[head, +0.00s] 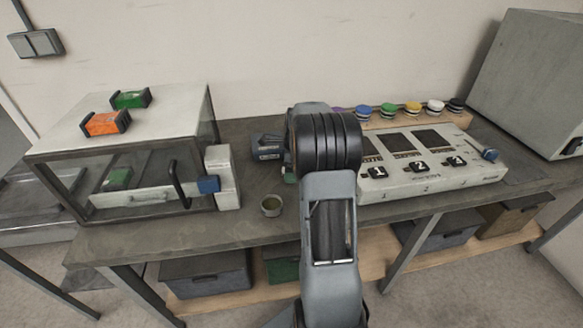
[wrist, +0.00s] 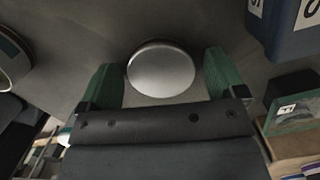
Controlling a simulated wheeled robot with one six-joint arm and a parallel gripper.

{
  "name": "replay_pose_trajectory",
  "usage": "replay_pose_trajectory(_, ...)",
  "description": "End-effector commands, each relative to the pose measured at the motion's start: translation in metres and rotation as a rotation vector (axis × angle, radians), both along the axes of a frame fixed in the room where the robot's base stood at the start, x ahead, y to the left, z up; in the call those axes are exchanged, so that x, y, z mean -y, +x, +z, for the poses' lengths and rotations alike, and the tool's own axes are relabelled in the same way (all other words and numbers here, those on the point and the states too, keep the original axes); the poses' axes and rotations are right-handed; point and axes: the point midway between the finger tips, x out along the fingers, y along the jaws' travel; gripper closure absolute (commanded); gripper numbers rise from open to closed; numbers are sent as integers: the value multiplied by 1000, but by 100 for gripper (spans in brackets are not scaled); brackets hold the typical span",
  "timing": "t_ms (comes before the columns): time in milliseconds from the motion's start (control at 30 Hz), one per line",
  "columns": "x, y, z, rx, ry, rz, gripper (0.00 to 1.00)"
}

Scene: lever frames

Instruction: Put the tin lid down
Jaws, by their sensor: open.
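The tin lid (wrist: 160,70) is a round, shiny silver disc in the wrist view. It appears to lie flat on the grey bench top. My gripper (wrist: 162,62) is open, with one green finger on each side of the lid. A small gap shows between the lid and each finger.
A glass-fronted cabinet (head: 130,165) stands left on the bench, with an orange block (head: 105,123) and a green block (head: 131,98) on top. A control panel (head: 425,172) is on the right. A dark blue box (wrist: 287,30) is near the right finger. Bare bench lies around the tin.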

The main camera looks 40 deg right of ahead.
Motion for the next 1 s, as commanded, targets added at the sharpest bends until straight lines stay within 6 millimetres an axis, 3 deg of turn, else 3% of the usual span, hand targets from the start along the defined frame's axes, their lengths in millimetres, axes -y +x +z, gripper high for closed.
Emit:
replay_pose_trajectory(267, 1, 0, 8, 1, -1, 0, 11)
replay_pose_trajectory(700, 9, -6, 86, 2, -2, 0, 11)
replay_pose_trajectory(1000, 9, -9, 119, 3, -4, 13, 11)
